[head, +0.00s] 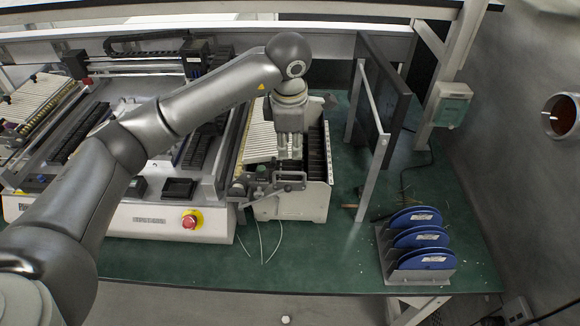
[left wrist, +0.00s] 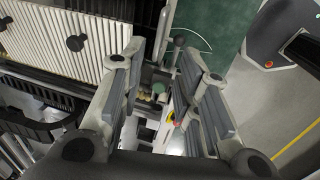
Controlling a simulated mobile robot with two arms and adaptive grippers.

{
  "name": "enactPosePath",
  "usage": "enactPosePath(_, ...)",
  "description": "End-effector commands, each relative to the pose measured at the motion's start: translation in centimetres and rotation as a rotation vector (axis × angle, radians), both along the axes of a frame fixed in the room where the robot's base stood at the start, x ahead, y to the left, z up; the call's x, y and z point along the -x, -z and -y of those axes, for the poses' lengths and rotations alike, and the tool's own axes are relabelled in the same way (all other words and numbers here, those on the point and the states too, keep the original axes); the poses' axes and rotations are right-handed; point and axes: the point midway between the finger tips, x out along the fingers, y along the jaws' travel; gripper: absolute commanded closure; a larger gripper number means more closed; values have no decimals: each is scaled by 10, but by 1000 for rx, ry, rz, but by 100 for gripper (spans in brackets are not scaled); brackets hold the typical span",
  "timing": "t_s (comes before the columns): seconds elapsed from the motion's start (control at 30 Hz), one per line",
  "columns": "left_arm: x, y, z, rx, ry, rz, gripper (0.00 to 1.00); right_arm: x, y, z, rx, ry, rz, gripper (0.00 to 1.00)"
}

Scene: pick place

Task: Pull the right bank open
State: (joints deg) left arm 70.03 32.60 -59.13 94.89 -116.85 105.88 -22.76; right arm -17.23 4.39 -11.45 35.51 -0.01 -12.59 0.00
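The right bank (head: 308,204) is a pale feeder unit with white slats and dark slots, at the right end of the machine in the head view. Its white slats also show at the upper left of the left wrist view (left wrist: 45,38). A dark bar-and-lever assembly (head: 262,186) sits at its front edge. My left gripper (head: 289,150) points down over the bank's front part. Contact cannot be told. My right gripper is not seen.
The machine's red emergency button (head: 191,220) is left of the bank. A grey upright frame (head: 369,135) stands to the right. Blue reels (head: 417,239) sit in a rack farther right. Thin cables lie on the green table (head: 325,255), which is otherwise mostly clear before the bank.

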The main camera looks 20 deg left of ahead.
Motion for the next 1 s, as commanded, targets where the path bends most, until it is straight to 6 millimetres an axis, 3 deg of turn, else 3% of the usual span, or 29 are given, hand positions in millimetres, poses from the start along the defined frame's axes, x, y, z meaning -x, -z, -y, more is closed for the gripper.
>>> enactPosePath(0.17,-3,17,-4,-13,-5,-7,70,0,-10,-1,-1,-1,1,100)
enactPosePath(0.6,-17,91,-7,-9,-4,-5,70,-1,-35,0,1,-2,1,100)
enactPosePath(1.0,-20,104,-8,-9,-2,-1,70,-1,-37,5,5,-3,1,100)
